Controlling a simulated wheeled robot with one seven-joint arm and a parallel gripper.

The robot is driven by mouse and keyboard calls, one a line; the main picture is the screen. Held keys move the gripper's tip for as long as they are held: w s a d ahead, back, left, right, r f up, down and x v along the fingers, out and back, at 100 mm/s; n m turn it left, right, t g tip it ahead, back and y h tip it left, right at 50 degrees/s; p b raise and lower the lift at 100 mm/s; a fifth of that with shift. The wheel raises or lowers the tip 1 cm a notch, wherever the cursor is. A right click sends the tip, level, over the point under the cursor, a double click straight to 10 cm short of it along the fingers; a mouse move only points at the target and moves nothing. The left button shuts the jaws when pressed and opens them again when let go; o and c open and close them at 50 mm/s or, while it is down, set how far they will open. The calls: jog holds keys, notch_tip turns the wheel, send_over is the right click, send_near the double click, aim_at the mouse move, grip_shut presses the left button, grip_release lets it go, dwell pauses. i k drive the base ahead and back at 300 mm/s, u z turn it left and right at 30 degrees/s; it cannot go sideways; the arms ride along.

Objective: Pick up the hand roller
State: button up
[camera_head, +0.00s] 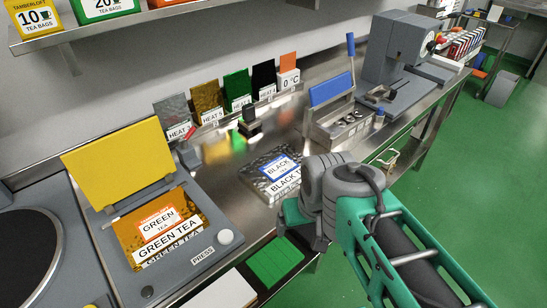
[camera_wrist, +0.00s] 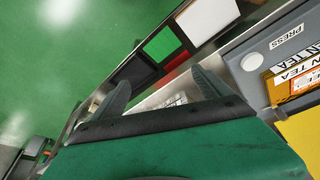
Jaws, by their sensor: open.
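A small tool with a red handle and a grey body (camera_head: 187,153) stands on the steel bench behind the press's right corner; it looks like the hand roller, but it is too small to be sure. A black object (camera_head: 250,124) stands farther right, near the heat cards; I cannot tell exactly what it is. My gripper's fingers (camera_wrist: 160,92) are spread apart and empty in the wrist view. In the head view my arm's grey wrist and green links reach over the bench's front edge, right of the black tea pack. No hand roller is discernible in the wrist view.
The press (camera_head: 178,272) with its raised yellow lid (camera_head: 117,162) stands at left. A black tea pack (camera_head: 258,188) lies mid-bench. A green tray (camera_head: 275,262) sits at the front edge. A steel box (camera_head: 333,124) with a blue lid and a grey machine (camera_head: 393,52) stand right.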

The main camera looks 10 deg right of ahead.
aim_at(248, 119)
jog(key=k, duration=0.5)
jog(key=z, duration=1.5)
jog(key=i, duration=1.25)
jog(key=u, duration=2.95)
jog(key=i, duration=0.45)
jog(key=u, duration=0.05)
